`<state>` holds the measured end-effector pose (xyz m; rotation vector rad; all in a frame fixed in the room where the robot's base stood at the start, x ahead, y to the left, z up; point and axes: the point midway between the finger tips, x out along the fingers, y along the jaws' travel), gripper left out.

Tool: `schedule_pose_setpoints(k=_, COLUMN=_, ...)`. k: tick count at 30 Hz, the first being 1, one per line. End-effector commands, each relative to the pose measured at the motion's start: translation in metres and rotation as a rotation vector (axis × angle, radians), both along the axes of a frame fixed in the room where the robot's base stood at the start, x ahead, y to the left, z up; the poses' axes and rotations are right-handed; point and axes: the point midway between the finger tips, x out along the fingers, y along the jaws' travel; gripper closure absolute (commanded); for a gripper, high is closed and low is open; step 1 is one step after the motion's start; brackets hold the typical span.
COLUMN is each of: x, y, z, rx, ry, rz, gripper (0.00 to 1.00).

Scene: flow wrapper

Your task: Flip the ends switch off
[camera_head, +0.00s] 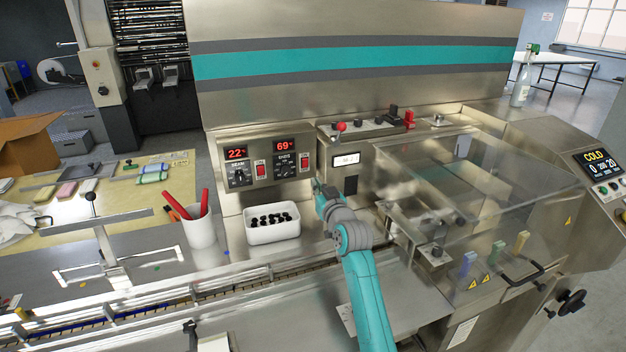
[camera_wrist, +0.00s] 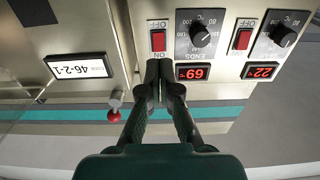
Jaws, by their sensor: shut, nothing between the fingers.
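The ends switch is a red rocker (camera_head: 304,161) at the right of the control box, beside the ends knob (camera_head: 284,164) and the red 69 display (camera_head: 284,146). In the wrist view, which is upside down, the ends switch (camera_wrist: 158,40) shows just beyond my fingertips, with the knob (camera_wrist: 202,36) to its right. Which way the rocker is tipped I cannot tell. My gripper (camera_wrist: 165,66) is shut and empty, its tips close to the switch; contact cannot be made out. In the head view my gripper (camera_head: 318,186) is just below and right of the switch.
The seam switch (camera_head: 260,170), also red, sits left of the ends knob. A red-knobbed lever (camera_head: 341,127) stands on the ledge above. A white tray of black pieces (camera_head: 272,222) and a cup with red sticks (camera_head: 199,230) stand below left. A clear cover (camera_head: 480,190) lies to the right.

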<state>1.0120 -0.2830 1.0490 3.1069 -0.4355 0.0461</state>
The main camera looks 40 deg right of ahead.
Motion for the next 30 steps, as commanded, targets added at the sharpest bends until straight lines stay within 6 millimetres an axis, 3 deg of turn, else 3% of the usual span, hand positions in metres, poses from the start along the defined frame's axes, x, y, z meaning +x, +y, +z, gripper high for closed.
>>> schedule_pose_setpoints(k=6, x=-0.034, y=0.010, z=-0.002, rx=0.000, ry=0.000, rz=0.000, gripper=1.00)
schedule_pose_setpoints(k=10, x=-0.046, y=0.013, z=-0.002, rx=0.000, ry=-0.001, rz=-0.001, gripper=1.00)
schedule_pose_setpoints(k=30, x=-0.051, y=0.014, z=-0.002, rx=0.000, ry=-0.001, rz=-0.001, gripper=1.00)
